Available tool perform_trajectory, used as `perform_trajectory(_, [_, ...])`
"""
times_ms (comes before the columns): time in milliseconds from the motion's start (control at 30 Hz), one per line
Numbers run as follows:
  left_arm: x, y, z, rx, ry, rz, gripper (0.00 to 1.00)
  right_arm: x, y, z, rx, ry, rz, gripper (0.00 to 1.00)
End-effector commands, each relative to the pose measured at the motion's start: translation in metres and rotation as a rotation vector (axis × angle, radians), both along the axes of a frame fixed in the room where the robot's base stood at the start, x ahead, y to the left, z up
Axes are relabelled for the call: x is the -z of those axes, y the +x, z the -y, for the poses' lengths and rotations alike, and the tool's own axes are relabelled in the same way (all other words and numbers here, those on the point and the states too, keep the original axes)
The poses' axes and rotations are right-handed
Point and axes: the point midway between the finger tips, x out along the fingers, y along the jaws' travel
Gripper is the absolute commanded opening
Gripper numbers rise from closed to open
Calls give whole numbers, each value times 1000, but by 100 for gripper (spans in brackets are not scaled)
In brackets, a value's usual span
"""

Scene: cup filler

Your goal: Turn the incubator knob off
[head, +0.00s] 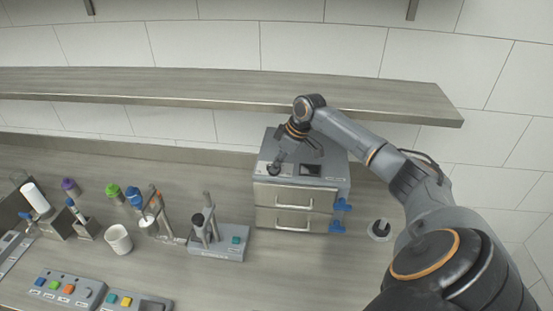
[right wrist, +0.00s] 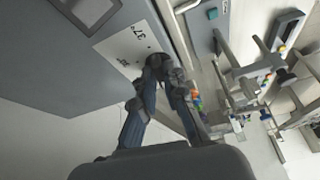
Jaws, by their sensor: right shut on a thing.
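The incubator (head: 325,160) is a grey box with two drawers, standing near the back of the counter under the shelf. Its dark knob (head: 272,170) sits on a white label at the front left of its top panel. My right gripper (head: 276,163) reaches down from above and is shut on the knob. In the right wrist view the fingertips (right wrist: 163,66) meet at the knob, beside the white label (right wrist: 136,46) marked 37°. The fingers mostly hide the knob there, so its pointer cannot be read. My left gripper is not in view.
A wooden shelf (head: 180,87) runs above the incubator, close behind my right arm. Blue knobs (head: 341,205) stick out at the incubator's right side. A grey stand (head: 222,243), a white cup (head: 118,239) and button panels (head: 68,289) stand left. The front middle counter is clear.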

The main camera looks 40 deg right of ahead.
Motion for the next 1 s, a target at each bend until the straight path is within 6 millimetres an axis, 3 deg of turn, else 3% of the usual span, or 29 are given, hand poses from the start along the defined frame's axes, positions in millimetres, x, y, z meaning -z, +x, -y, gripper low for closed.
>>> perform_trajectory(300, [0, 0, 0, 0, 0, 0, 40, -1, 1, 2, -122, -2, 0, 0])
perform_trajectory(867, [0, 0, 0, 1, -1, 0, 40, -1, 1, 2, -149, -5, 1, 0])
perform_trajectory(900, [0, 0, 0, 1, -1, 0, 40, -1, 1, 3, -149, -5, 1, 19])
perform_trajectory(1000, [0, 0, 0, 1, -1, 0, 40, -1, 1, 2, -148, -4, 1, 34])
